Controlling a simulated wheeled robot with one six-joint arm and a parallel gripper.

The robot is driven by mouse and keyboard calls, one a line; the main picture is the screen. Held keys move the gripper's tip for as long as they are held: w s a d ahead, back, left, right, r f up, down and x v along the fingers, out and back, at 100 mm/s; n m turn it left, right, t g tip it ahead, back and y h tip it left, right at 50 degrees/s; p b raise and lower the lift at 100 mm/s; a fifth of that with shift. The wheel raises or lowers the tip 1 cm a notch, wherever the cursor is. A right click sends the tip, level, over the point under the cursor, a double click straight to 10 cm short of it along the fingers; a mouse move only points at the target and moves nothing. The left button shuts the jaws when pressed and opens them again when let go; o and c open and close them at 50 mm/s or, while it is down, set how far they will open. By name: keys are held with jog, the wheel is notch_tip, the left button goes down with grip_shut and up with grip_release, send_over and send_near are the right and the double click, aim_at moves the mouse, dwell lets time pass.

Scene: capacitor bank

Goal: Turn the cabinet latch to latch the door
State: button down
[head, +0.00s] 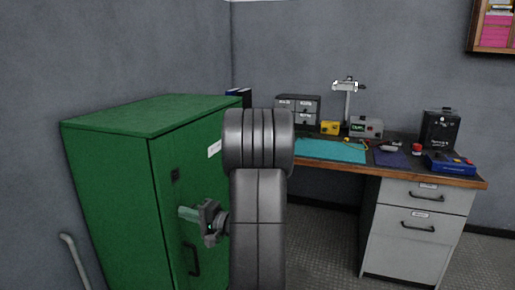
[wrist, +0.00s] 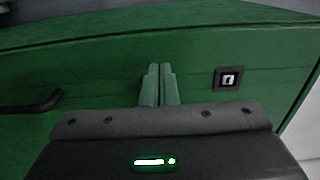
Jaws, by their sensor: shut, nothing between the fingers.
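The green cabinet (head: 110,180) stands at the left, with its door (head: 215,180) facing right and looking flush with the frame. The cabinet latch (head: 175,174) is a small dark square plate high on the door. In the wrist view the latch (wrist: 229,78) shows a pale piece at its centre, right of my fingers. My gripper (head: 183,211) is shut and empty, in front of the door below the latch. In the wrist view my green fingertips (wrist: 160,70) are together, between the latch and the door handle. I cannot tell whether they touch the door.
A black door handle (head: 192,259) is below my gripper; it also shows in the wrist view (wrist: 38,103). A workbench (head: 440,178) with instruments and drawers stands at the right. A grey pipe (head: 75,260) is at the lower left. Floor (head: 320,240) is open before the bench.

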jog(key=shift+w+d+f, duration=0.15)
jog(key=shift+w, duration=0.15)
dwell(0.5)
jog(key=shift+s+f+b, duration=0.15)
jog(key=shift+f+b, duration=0.75)
jog(key=shift+b, duration=1.45)
jog(key=shift+f+b, duration=0.7)
jog(key=shift+b, duration=1)
jog(key=b+v, duration=0.2)
jog(key=v, duration=0.4)
jog(key=shift+s+f, duration=0.15)
